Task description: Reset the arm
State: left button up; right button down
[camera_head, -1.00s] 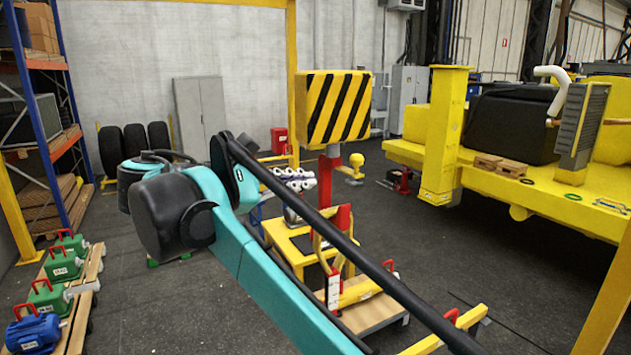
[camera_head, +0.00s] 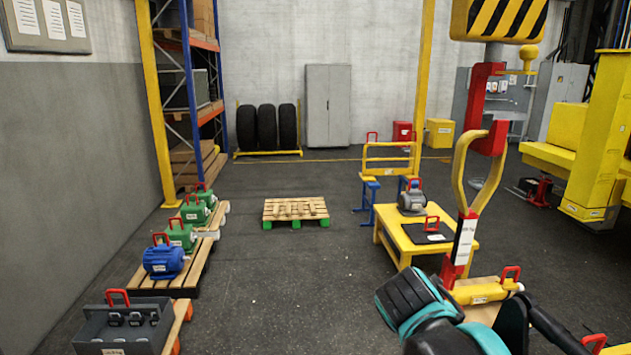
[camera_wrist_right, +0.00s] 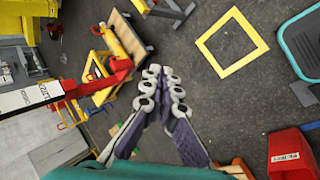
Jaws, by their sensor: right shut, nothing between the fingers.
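My right arm (camera_head: 432,308), teal and black, shows at the lower right of the head view, its bent part below the yellow workbench; its gripper is outside that view. In the right wrist view my right gripper (camera_wrist_right: 161,88) has its purple-grey fingers with pale, rounded joints brought together, with nothing between them. It points over open dark floor, apart from the objects around it. My left arm and gripper are in neither view.
A striped hoist block (camera_head: 499,20) with a red and yellow hook (camera_head: 487,110) hangs beside my right arm. A yellow workbench (camera_head: 455,246) stands behind it. Motors on pallets line the left; a wooden pallet (camera_head: 283,210) lies mid-floor. A yellow floor square (camera_wrist_right: 232,44) shows in the wrist view.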

jog(key=s+a+f+m+t+y+b, duration=0.1)
jog(key=f+b, duration=0.4)
jog(key=f, duration=0.6)
jog(key=s+a+f+m+t+y+b, duration=0.1)
jog(key=s+a+f+m+y+b, duration=0.1)
jog(key=f, duration=0.9)
jog(key=s+a+f+m+y+b, duration=0.2)
jog(key=f+b, duration=0.6)
jog(key=f, duration=0.4)
jog(key=s+m+y, duration=0.1)
jog(key=s+m, duration=0.1)
jog(key=s, duration=0.1)
jog(key=shift+a+t, duration=0.3)
jog(key=shift+t, duration=0.1)
jog(key=shift+f, duration=0.1)
jog(key=shift+s, duration=0.1)
